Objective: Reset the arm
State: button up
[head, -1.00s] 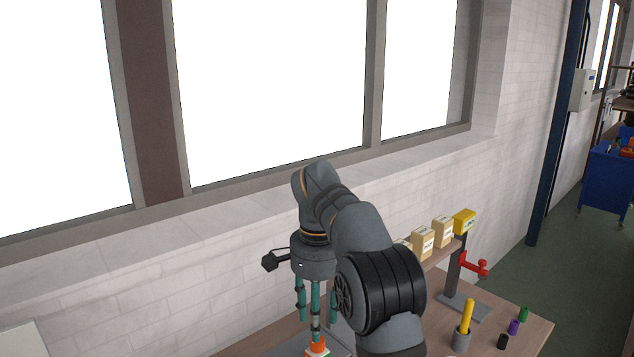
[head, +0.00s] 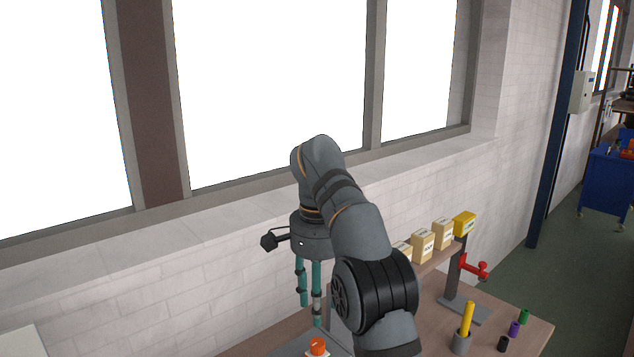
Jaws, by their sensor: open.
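My gripper (head: 311,303) shows in the head view with its teal fingers pointing down. It is open, and nothing shows between the fingers. It hangs above the workbench, apart from an orange-capped item (head: 317,347) that stands just below it. The lower part of that item is cut off by the bottom edge of the picture. My dark grey arm bends down to the right of the gripper and hides part of the bench.
Several boxes (head: 423,246) stand on a raised shelf, with a yellow one (head: 464,224) at its end. A red clamp (head: 474,267), a cup (head: 462,340) holding a yellow stick and small coloured cylinders (head: 514,328) are on the right. A brick wall (head: 210,290) with windows stands behind.

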aim_at(318, 342)
notch_tip(318, 342, down, 11)
jog(key=shift+s+a+r, duration=0.1)
jog(key=shift+a+r, duration=0.05)
jog(key=shift+r, duration=0.05)
jog(key=shift+r+n+p, duration=0.25)
jog(key=shift+n+p, duration=0.1)
jog(key=shift+n, duration=0.45)
jog(key=n+p, duration=0.1)
jog(key=n, duration=0.4)
jog(key=shift+n, duration=0.3)
jog(key=n, duration=0.3)
jog(key=shift+n+p, duration=0.3)
jog(key=shift+n, duration=0.1)
jog(key=n, duration=0.5)
